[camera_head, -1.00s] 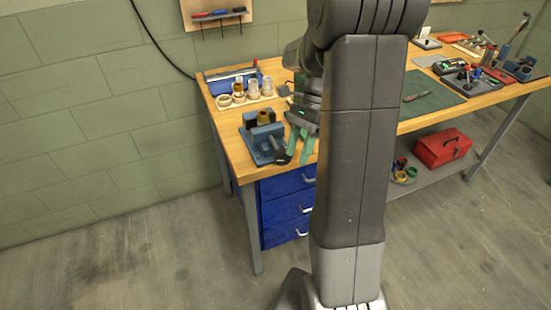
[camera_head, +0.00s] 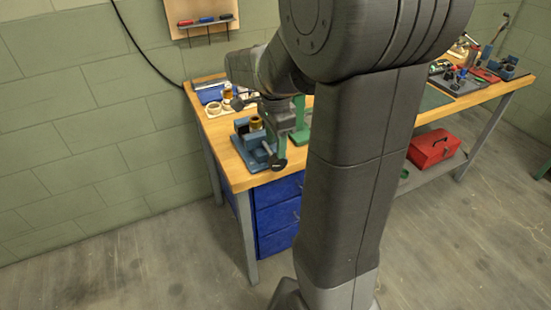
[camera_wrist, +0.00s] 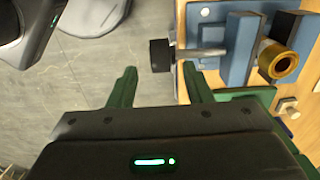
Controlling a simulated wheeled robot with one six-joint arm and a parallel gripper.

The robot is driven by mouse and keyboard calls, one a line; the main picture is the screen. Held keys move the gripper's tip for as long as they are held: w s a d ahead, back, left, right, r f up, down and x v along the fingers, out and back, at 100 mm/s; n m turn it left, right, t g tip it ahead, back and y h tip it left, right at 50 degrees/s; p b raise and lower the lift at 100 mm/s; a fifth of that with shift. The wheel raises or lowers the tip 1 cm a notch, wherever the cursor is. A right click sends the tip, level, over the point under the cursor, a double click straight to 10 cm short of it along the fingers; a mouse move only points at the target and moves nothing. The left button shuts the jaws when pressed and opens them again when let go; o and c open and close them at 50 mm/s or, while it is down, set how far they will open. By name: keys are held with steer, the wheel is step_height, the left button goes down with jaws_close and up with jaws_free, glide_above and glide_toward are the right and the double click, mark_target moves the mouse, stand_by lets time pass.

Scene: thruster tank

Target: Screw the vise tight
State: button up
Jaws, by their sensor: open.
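The blue vise (camera_head: 256,147) stands on the near left part of the workbench. In the wrist view the vise (camera_wrist: 237,47) shows at the upper right, with a brass ring (camera_wrist: 278,62) by its jaws; I cannot tell whether the jaws touch it. A steel screw (camera_wrist: 202,53) runs left from it to a black knob (camera_wrist: 160,55). My gripper (camera_wrist: 160,72) is open, its two green fingers pointing toward the knob from either side. The knob lies between or just beyond the fingertips. In the head view my gripper is partly hidden by my arm, beside the knob (camera_head: 277,165).
The wooden bench (camera_head: 240,178) has blue drawers (camera_head: 276,220) below. Rings and jars (camera_head: 215,107) stand behind the vise. A green fixture (camera_wrist: 245,94) lies close to the right finger. A red toolbox (camera_head: 434,149) sits on the lower shelf. The front floor is clear.

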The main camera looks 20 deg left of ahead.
mark_target(276, 158)
step_height(276, 158, down, 6)
steer(key=shift+r, duration=0.1)
steer(key=c, duration=0.8)
